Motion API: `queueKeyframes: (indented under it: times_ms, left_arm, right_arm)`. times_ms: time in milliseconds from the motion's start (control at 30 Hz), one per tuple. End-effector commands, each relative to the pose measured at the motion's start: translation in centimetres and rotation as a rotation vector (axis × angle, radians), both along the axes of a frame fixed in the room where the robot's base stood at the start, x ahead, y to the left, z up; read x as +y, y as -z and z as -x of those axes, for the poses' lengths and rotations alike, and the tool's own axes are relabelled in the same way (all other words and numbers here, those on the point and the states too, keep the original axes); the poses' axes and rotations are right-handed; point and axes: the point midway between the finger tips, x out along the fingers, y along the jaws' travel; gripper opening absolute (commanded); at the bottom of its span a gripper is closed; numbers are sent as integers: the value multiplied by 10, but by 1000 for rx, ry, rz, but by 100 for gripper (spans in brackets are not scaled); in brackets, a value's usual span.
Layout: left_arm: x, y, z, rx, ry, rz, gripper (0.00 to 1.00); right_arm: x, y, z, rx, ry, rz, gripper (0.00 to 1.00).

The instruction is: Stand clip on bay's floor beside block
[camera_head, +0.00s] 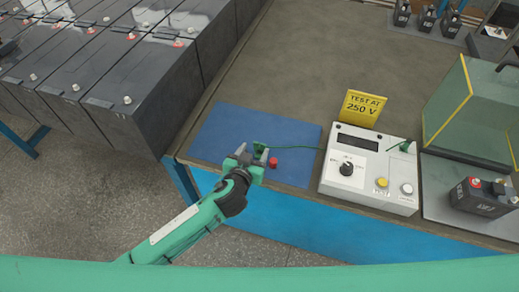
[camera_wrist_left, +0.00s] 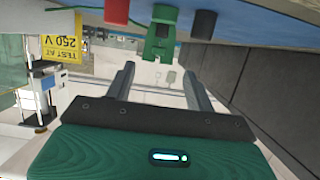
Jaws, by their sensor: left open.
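A green clip (camera_head: 260,149) stands on the blue mat (camera_head: 225,125), with a thin green cable running from it toward the white tester. It also shows in the left wrist view (camera_wrist_left: 160,38), just beyond and between my fingertips. My left gripper (camera_head: 251,156) is open at the clip; in the left wrist view its fingers (camera_wrist_left: 160,70) are apart with nothing gripped between them. The bay at the right has clear, yellow-edged walls (camera_head: 448,98) and a pale grey floor (camera_head: 436,180). A dark block (camera_head: 482,197) with a red terminal stands on that floor. My right gripper is not in view.
A red piece (camera_head: 273,162) sits close to the clip. The white tester (camera_head: 370,168) and yellow "TEST AT 250 V" sign (camera_head: 361,108) stand between mat and bay. Large dark batteries (camera_head: 125,95) line the left.

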Motion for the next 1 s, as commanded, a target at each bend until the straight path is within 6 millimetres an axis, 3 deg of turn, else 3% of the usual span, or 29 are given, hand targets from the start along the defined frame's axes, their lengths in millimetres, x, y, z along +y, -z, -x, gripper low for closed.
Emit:
queueKeyframes:
  times_ms: [500,800,833,1000]
  left_arm:
    - [-18,18,-43,0,-1,-1,55]
    - [-19,20,-46,1,-1,0,55]
    - [-19,20,-46,1,-1,0,53]
    - [-19,20,-46,1,-1,0,19]
  right_arm:
    - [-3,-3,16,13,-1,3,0]
    - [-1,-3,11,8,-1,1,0]
    - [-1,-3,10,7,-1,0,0]
    - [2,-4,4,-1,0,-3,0]
